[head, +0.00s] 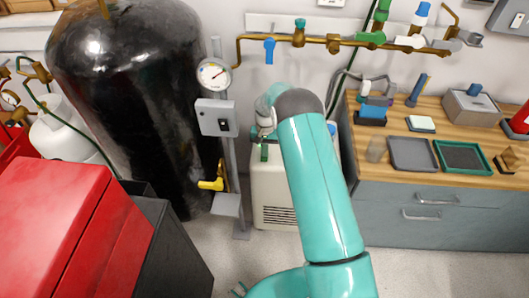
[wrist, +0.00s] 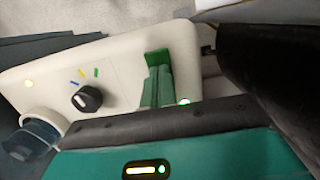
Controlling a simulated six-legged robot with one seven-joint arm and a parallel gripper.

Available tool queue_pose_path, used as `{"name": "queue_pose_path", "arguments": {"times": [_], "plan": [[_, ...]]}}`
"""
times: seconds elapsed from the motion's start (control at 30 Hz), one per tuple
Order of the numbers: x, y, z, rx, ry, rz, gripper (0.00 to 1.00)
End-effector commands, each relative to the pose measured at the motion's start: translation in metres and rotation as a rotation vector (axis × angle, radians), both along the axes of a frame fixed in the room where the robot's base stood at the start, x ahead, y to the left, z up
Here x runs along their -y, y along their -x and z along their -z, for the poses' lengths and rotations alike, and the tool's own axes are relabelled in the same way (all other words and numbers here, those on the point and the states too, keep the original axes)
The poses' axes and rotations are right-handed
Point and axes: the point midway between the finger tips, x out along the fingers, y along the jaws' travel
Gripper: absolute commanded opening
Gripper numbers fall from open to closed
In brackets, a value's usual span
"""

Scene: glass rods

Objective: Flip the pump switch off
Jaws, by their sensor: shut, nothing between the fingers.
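The pump appears to be a cream-coloured unit (head: 270,195) with a slotted vent, standing on the floor behind my arm. In the wrist view its cream top panel (wrist: 120,70) carries a black knob (wrist: 87,99) with coloured marks around it. A small green light (wrist: 184,101) glows beside my fingers. My gripper (wrist: 158,58) shows as two green fingers closed together over this panel, with nothing held. In the head view my gripper (head: 264,152) is at the top of the cream unit. No switch lever is clear on the panel; my fingers may hide it.
A large black tank (head: 130,95) stands further left. A wooden-topped bench (head: 425,180) with trays is at right.

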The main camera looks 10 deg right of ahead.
Motion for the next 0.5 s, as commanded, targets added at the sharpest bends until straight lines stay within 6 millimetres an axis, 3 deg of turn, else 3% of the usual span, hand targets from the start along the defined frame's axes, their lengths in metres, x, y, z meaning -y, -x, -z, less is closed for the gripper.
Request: {"name": "queue_pose_path", "arguments": {"times": [0.27,0.5], "plan": [[0.003,0.000,0.000,0.003,0.003,0.002,0.00],[0.004,0.000,-0.032,0.005,0.002,0.001,0.00]]}}
